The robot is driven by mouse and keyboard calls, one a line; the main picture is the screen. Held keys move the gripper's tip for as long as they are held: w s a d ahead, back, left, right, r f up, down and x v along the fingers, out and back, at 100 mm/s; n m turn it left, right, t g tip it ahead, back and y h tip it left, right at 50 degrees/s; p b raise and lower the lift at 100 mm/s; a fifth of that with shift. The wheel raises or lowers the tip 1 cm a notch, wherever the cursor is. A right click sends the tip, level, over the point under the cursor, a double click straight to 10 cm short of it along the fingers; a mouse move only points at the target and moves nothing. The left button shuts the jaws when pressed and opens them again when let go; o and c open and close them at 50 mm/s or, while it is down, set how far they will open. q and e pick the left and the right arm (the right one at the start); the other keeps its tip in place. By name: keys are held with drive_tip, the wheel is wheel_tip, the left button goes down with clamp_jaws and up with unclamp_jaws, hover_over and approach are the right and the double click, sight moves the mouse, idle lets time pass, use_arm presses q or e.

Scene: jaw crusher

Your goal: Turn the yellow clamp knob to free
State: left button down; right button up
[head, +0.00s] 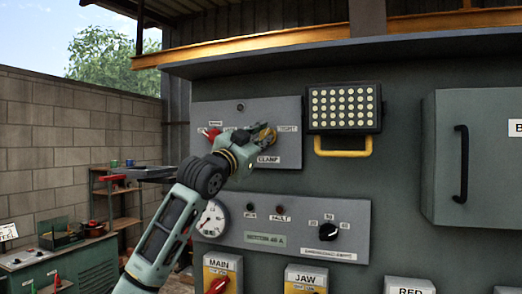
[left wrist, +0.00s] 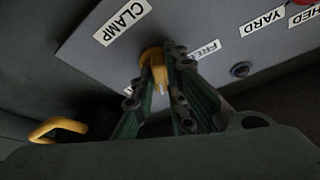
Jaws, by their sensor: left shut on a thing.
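The yellow clamp knob (head: 268,136) sits on a grey panel (head: 212,112) on the machine wall, above the CLAMP label (head: 268,160). The TIGHT label (head: 287,128) is to its right. My left gripper (head: 259,134) reaches it from the lower left and is shut on it. In the left wrist view, the fingers of my left gripper (left wrist: 158,75) stand on both sides of the yellow knob (left wrist: 153,56). The CLAMP label (left wrist: 122,22) and the FREE label (left wrist: 206,49) are beside it. The fingers partly hide the knob, and I cannot tell its exact pointing. My right gripper is out of view.
A red knob (head: 212,134) is left on the same panel. A lamp (head: 343,107) with a yellow handle (head: 343,147) is close on the right. Below is a panel with a gauge (head: 212,219) and a black dial (head: 328,231). A cabinet door (head: 485,150) is farther right.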

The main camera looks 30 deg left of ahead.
use_arm(q)
drive_tip(key=n+g+y, duration=0.1)
drive_tip(key=n+y, duration=0.2)
drive_tip(key=n, duration=0.4)
drive_tip(key=n+g+y+b, duration=0.1)
drive_tip(key=n+y, duration=0.2)
drive_tip(key=n, duration=0.5)
drive_tip(key=d+n+g+y, duration=0.1)
drive_tip(key=n+g+y, duration=0.1)
drive_tip(key=n+y, duration=0.2)
drive_tip(key=shift+w+r+n+b, duration=0.1)
drive_tip(key=shift+r+n+b, duration=0.1)
drive_tip(key=shift+n, duration=0.75)
drive_tip(key=shift+r+n+b, duration=0.1)
drive_tip(key=shift+n+b, duration=0.05)
drive_tip(key=shift+n, duration=0.8)
drive_tip(key=shift+n+g+p, duration=0.4)
drive_tip(key=shift+n+p, duration=0.25)
drive_tip(key=shift+n, duration=0.45)
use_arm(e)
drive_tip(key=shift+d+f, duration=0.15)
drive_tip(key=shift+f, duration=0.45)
use_arm(q)
drive_tip(key=shift+f, duration=0.1)
drive_tip(key=c, duration=1.8)
unclamp_jaws()
drive_tip(key=shift+o, duration=0.2)
